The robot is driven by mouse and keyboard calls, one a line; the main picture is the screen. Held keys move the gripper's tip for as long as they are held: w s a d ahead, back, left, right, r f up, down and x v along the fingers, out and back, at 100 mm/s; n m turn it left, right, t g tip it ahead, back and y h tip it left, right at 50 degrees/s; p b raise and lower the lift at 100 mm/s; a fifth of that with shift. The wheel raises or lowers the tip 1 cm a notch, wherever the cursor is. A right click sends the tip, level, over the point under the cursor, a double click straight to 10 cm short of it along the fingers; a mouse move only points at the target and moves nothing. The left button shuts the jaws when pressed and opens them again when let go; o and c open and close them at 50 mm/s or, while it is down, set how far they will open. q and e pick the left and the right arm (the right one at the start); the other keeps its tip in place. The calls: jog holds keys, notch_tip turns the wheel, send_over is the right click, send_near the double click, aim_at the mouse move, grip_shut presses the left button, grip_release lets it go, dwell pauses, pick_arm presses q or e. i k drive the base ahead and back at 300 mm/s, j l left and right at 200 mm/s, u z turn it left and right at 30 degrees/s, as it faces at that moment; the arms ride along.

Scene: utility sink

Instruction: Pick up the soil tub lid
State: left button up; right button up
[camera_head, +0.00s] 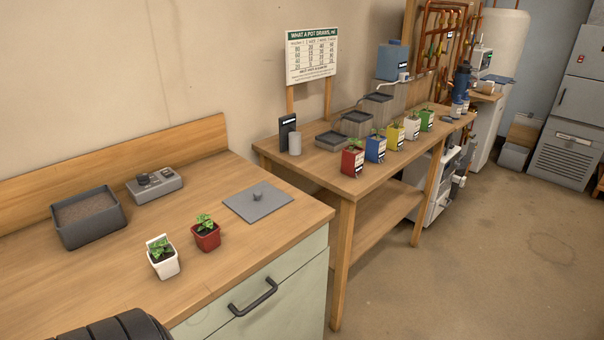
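The open soil tub (95,229) is a dark grey rectangular box of brown soil at the left of the counter. Neither of my grippers shows in the head view. A dark ribbed part at the bottom left edge seems to be mine.
A white pot (165,266) and a red pot (207,240) with seedlings stand left of the lid. A grey device (154,187) sits behind them. A second wooden table (345,186) holds several coloured pots and trays. The counter's front right is clear, above a drawer handle (254,298).

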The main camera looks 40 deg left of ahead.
aim_at(252, 204)
jog(key=i+u, duration=0.15)
jog(key=i, duration=0.4)
jog(key=i+u, duration=0.15)
jog(key=i, duration=0.45)
jog(key=i+l+u, duration=0.15)
jog(key=i, duration=0.4)
jog(key=i+l+u, duration=0.15)
jog(key=i, duration=0.4)
jog(key=i+u, duration=0.1)
jog(key=u, duration=0.8)
jog(key=i+l+u, duration=0.15)
jog(key=u, duration=0.25)
jog(key=l+u, duration=0.1)
jog(key=u, duration=0.35)
jog(key=l+u, duration=0.15)
jog(key=u, duration=0.3)
jog(key=i, duration=0.1)
